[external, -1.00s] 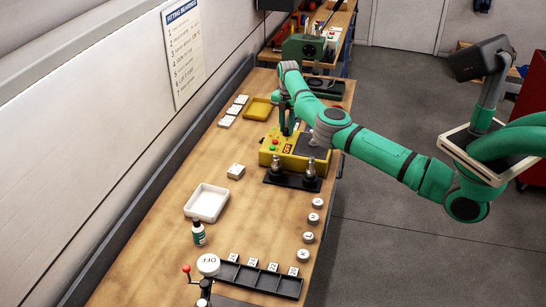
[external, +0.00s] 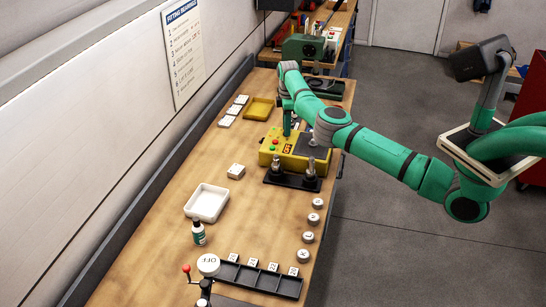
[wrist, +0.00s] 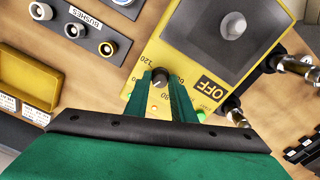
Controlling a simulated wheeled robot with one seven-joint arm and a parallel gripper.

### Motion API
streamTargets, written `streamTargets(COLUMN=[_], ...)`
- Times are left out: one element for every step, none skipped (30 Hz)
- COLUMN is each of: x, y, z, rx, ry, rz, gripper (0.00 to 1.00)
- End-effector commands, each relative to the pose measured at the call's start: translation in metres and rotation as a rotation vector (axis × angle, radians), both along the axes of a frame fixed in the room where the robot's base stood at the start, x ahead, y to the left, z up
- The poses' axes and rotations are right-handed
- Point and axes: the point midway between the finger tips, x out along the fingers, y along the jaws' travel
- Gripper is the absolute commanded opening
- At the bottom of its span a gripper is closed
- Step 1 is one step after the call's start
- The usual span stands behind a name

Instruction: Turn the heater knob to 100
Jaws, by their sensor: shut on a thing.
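The heater is a yellow box (external: 281,157) with a dark top plate on the workbench. In the wrist view the heater (wrist: 142,62) fills the upper middle, with a grey cylinder on its dark plate. Its black knob (wrist: 158,77) sits between the two green fingers of my gripper (wrist: 162,76), which is shut on it. Dial numbers show around the knob, with 60 above and 120 at left; the pointer's exact reading is too small to tell. My gripper also shows in the external view (external: 287,130), pointing down at the heater's panel.
A lit orange lamp (wrist: 155,108) and a green button (wrist: 201,117) lie near my fingers. Metal fittings stand on a black base (external: 291,181) in front of the heater. A yellow tray (external: 259,109) lies behind, a white tray (external: 207,203) nearer. Bare bench lies left of the heater.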

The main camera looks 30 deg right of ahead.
Motion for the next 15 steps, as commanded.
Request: streamTargets(x=[0.0004,0.0004,0.0003,0.0003,0.0003,0.0003,0.0003,0.0003,0.0003,0.0003,0.0003,0.0003,0.0003,0.0003,0.0003], y=[-0.001,-0.001,-0.0011,-0.0011,-0.0011,-0.0011,-0.0011,-0.0011,-0.0011,-0.0011,-0.0011,-0.0012,-0.0012,-0.0012,-0.0012], z=[0.0008,0.0008,0.0008,0.0008,0.0008,0.0008,0.0008,0.0008,0.0008,0.0008,0.0008,0.0008,0.0008,0.0008,0.0008], rx=[-0.001,-0.001,-0.002,-0.001,-0.001,-0.002,-0.002,-0.002,-0.002,-0.002,-0.002,-0.002,-0.002,-0.002,-0.001], ry=[-0.002,-0.002,-0.001,-0.002,-0.002,-0.001,-0.001,-0.001,-0.001,-0.001,-0.001,-0.001,-0.001,-0.001,-0.001], rz=[-0.033,-0.052,-0.077,-0.095,-0.11,-0.131,-0.144,-0.157,-0.172,-0.183,-0.191,-0.201,-0.209,-0.215,-0.221], gripper=[0.0,0.0,0.0,0.0,0.0,0.0,0.0,0.0,0.0,0.0,0.0,0.0,0.0,0.0,0.0])
